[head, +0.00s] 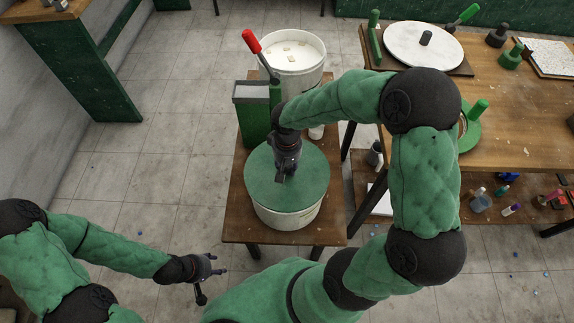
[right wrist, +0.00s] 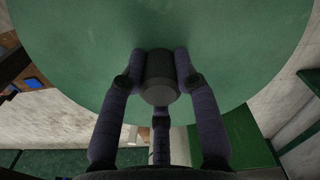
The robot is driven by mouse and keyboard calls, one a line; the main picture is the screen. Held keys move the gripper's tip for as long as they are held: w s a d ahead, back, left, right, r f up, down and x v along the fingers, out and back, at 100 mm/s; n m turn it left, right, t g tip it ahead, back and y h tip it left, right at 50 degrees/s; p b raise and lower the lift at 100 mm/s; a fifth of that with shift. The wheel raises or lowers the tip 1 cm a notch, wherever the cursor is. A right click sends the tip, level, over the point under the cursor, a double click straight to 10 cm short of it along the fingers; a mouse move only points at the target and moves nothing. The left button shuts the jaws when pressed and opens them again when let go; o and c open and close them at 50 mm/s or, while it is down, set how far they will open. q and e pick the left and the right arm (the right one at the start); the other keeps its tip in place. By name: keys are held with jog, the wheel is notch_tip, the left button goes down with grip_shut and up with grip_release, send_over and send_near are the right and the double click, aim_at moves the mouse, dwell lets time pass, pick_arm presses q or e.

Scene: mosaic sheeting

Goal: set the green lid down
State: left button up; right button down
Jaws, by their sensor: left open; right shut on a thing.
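The round green lid (head: 308,192) is over the mouth of a white bucket (head: 285,217) on the small wooden table. It looks roughly level; I cannot tell whether it touches the rim all round. My right gripper (head: 285,174) is above the lid, shut on its dark knob. In the right wrist view the fingers (right wrist: 160,72) close round the black knob (right wrist: 160,88), with the green lid (right wrist: 225,40) behind it. My left gripper (head: 207,280) is open and empty, low at the left, apart from the table.
On the small table (head: 240,228) stand a green box (head: 252,115) and an open white bucket (head: 295,72) with a red-handled tool (head: 258,52). A larger workbench (head: 520,100) at the right holds a white disc (head: 424,55) and green-handled tools. Floor at the left is clear.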

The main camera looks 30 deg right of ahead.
jog(key=shift+f, duration=0.2)
jog(key=c, duration=0.8)
grip_release()
jog(key=shift+c, duration=0.2)
jog(key=shift+r, duration=0.15)
